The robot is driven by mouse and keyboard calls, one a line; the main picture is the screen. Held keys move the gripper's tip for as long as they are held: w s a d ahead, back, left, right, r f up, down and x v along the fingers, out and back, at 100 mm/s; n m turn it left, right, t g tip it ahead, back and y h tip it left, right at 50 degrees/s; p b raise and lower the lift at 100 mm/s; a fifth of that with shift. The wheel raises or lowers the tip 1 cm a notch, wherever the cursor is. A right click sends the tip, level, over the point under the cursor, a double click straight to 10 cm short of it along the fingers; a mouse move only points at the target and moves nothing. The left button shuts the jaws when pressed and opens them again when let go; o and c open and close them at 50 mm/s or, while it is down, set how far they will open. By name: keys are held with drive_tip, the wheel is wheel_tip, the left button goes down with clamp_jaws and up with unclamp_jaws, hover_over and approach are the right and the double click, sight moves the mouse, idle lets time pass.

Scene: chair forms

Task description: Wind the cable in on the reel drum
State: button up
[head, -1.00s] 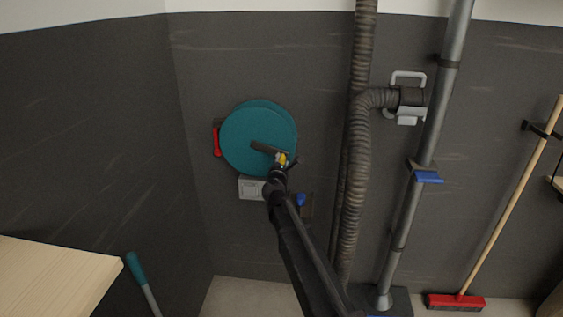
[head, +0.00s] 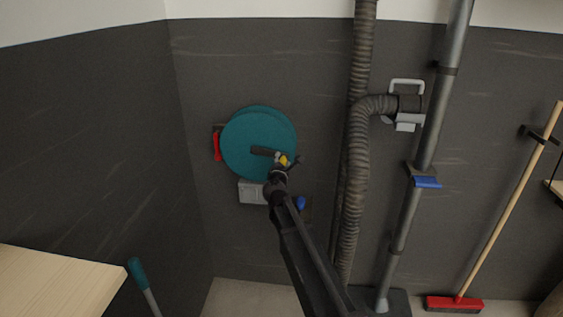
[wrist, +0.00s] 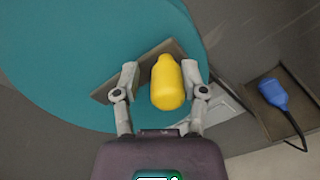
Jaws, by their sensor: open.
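The teal reel drum (head: 245,135) is mounted on the dark wall, left of centre in the head view. It also fills the upper left of the wrist view (wrist: 80,45). A dark crank arm (head: 262,151) lies across its face and ends in a yellow knob (wrist: 168,82). My gripper (wrist: 165,80) is open, with one finger on each side of the knob and a visible gap on the left. The rest of the cable is hidden.
A red part (head: 217,147) shows at the drum's left edge. A pale box (head: 250,191) sits below the drum. A ribbed hose (head: 355,180) and a grey pipe (head: 410,200) run down the wall to the right. A wooden worktop (head: 50,280) is at lower left.

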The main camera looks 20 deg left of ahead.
drive_tip(key=shift+r+p, duration=0.9)
drive_tip(key=shift+r, duration=0.45)
drive_tip(key=r+p, duration=0.2)
drive_tip(key=a+r+p, duration=0.1)
drive_tip(key=r+p, duration=0.1)
drive_tip(key=shift+s+a+r, duration=0.1)
drive_tip(key=shift+s+r, duration=0.1)
drive_tip(key=shift+a+r+p, duration=0.25)
drive_tip(key=shift+r+p, duration=0.15)
drive_tip(key=shift+p, duration=0.2)
drive_tip(key=a+r+p, duration=0.1)
drive_tip(key=s+a+r+p, duration=0.1)
drive_tip(key=shift+a+r+p, duration=0.3)
drive_tip(key=shift+p, duration=0.05)
